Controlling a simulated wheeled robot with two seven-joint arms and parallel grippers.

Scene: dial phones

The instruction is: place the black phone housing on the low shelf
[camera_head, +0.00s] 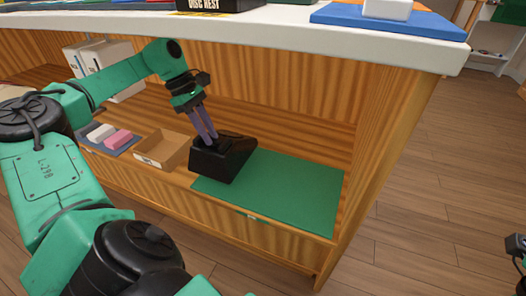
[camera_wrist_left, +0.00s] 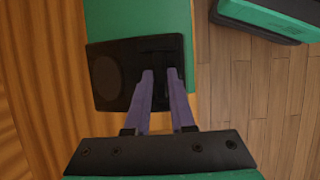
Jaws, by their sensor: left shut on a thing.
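The black phone housing (camera_head: 224,160) is at the left end of the green mat (camera_head: 290,190) on the low wooden shelf, overlapping the mat's left edge. My left gripper (camera_head: 207,138) reaches down into the shelf from the left and is shut on the housing's upper part. In the left wrist view the two purple fingers (camera_wrist_left: 160,90) lie over the black housing (camera_wrist_left: 110,75), with the green mat (camera_wrist_left: 158,18) beyond it. I cannot tell whether the housing rests on the mat or hangs just above it.
An open cardboard box (camera_head: 165,150) stands just left of the housing. A tray with pink and white blocks (camera_head: 110,136) is farther left. The white counter (camera_head: 300,38) overhangs the shelf. The right part of the mat is clear.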

